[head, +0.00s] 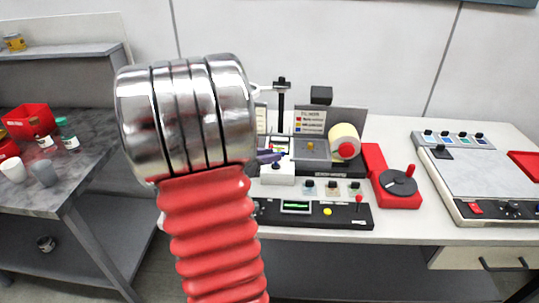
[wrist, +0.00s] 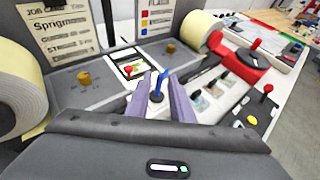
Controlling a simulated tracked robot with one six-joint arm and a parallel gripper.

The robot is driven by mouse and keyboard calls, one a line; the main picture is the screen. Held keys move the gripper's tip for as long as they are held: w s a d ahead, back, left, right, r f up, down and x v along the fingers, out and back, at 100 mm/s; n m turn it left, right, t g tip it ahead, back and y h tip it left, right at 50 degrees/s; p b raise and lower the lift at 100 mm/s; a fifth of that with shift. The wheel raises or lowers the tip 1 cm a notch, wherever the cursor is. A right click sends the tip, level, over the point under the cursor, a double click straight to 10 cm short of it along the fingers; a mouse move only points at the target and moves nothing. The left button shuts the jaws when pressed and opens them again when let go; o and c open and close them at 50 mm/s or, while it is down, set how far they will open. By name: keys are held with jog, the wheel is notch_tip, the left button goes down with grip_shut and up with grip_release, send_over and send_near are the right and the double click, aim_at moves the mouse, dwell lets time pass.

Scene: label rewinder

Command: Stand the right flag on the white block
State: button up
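The white block (head: 277,178) stands on the machine's front deck, with a small dark thing on top. In the wrist view a thin blue upright piece (wrist: 162,82) with a dark round base, probably a flag, stands between the purple fingers of my gripper (wrist: 165,84). The fingers appear apart, with gaps beside the blue piece. In the head view a purple finger (head: 270,157) shows just above the block; my arm hides the rest. A red-topped piece (wrist: 128,70) stands in front of a small pale panel. I cannot tell which piece is the right flag.
The machine has a label roll (head: 345,141), a colour-key sign (head: 310,122), brass knobs (wrist: 83,77) and a red turntable (head: 398,186). Dark-topped pieces (head: 331,186) stand in a row by the front panel. A grey-topped unit (head: 480,178) is at right. A side bench (head: 92,145) holds cups and a red bin.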

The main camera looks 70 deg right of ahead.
jog(key=shift+o, duration=0.5)
jog(key=shift+r, duration=0.15)
jog(key=v, duration=1.2)
jog(key=shift+a, duration=0.1)
dwell(0.4)
jog(key=w+a+m+t+y, duration=0.3)
jog(key=a+m+t+y, duration=0.1)
jog(key=a, duration=1)
jog(key=w+a+r+m+t+y, duration=0.1)
jog(key=w+a+m+t+y, duration=0.2)
jog(key=a, duration=1.2)
jog(key=w+a+m+t+y, duration=0.3)
jog(key=a+m+t+y, duration=0.1)
jog(key=a, duration=1)
jog(key=shift+a+r+m+t+y, duration=0.25)
jog(key=shift+a+m+t+y, duration=0.15)
jog(key=shift+m+t, duration=0.2)
jog(key=shift+d, duration=0.1)
